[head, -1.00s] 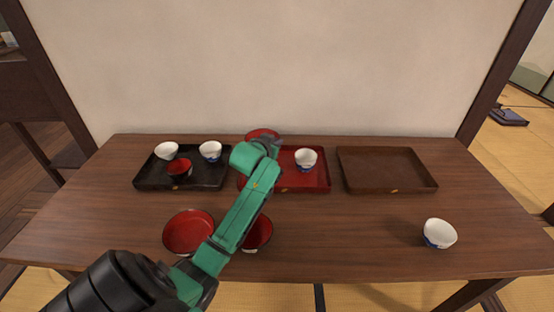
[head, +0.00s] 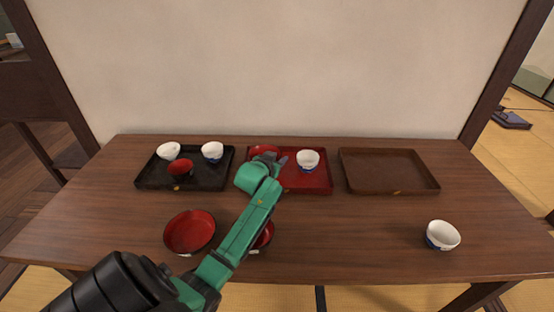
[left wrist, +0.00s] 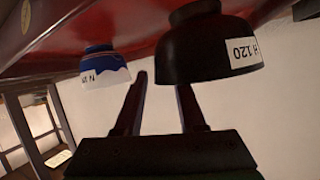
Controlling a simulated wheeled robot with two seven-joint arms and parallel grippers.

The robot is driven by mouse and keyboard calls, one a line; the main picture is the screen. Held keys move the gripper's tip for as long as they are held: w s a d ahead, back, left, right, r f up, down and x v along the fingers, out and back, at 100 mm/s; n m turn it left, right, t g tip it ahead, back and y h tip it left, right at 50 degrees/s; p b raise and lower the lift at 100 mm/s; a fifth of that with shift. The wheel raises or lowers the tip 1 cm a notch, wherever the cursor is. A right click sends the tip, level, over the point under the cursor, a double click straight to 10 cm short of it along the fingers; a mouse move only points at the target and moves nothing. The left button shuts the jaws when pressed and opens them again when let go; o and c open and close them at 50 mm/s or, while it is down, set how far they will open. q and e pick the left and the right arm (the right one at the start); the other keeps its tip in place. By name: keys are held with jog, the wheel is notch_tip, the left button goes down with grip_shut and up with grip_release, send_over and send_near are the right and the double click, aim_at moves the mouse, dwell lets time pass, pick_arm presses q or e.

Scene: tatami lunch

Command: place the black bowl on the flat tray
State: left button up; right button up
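The black bowl (head: 264,150), red inside, stands upright on the back left part of the red tray (head: 318,185). In the left wrist view, which looks upside down, its dark wall (left wrist: 208,50) bears a white label and its foot appears to touch the tray. My left gripper (head: 273,157) is at the bowl's rim. In the left wrist view its fingers (left wrist: 162,82) are spread, one left of the bowl with a gap, the other reaching past the rim, its tip hidden. My right gripper is not in view.
A white-blue cup (head: 308,160) stands on the red tray, right of the bowl. The black tray (head: 150,184) holds two white cups and a small red bowl. The brown tray (head: 390,170) is empty. Two red bowls are in front; a white cup (head: 442,235) stands front right.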

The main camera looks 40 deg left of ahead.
pick_arm(q)
jog(key=v, duration=1.2)
jog(key=shift+p, duration=0.4)
